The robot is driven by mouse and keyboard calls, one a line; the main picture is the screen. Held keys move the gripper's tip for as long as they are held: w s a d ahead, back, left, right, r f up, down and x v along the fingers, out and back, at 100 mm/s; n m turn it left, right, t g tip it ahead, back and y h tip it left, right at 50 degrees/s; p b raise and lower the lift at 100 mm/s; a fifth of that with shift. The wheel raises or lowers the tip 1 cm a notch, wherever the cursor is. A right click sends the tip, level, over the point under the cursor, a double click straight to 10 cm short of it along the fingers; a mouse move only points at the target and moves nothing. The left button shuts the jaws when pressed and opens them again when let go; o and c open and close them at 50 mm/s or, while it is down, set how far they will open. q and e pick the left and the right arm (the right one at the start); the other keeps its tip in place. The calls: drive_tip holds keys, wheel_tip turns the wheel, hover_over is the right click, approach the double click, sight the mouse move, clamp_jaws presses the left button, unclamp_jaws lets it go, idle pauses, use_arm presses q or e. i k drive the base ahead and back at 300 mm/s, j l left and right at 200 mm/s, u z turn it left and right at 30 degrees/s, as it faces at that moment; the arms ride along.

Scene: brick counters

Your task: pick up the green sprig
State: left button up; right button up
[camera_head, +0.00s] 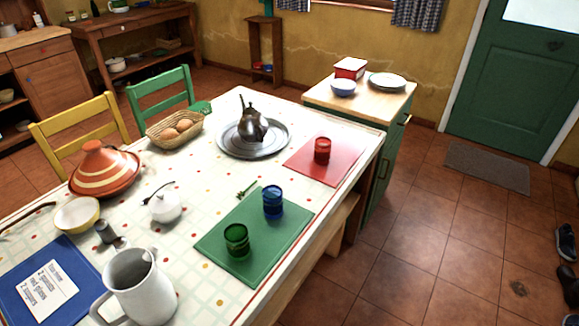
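A small green sprig (246,190) lies on the patterned tablecloth of the table (205,205), near the middle. It is just behind the left back edge of the green placemat (255,251), to the left of the blue glass (273,202). It is small in the picture, so its exact shape is hard to tell. Neither of my grippers shows in this view.
A green glass (237,241) also stands on the green mat. A white lidded bowl (166,207) with a spoon is left of the sprig. A metal tray (272,151) with a dark pot lies behind. A white jug (142,290) stands at the front.

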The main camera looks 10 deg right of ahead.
sight(244, 193)
drive_tip(key=i+l+u, duration=0.15)
drive_tip(key=l, duration=0.2)
drive_tip(key=i+l+u, duration=0.15)
drive_tip(key=l, duration=0.2)
drive_tip(key=i+l+u, duration=0.15)
drive_tip(key=l, duration=0.2)
drive_tip(key=i+l+u, duration=0.1)
drive_tip(key=l, duration=0.3)
drive_tip(key=l+u, duration=0.15)
drive_tip(key=l, duration=0.25)
drive_tip(key=i, duration=0.05)
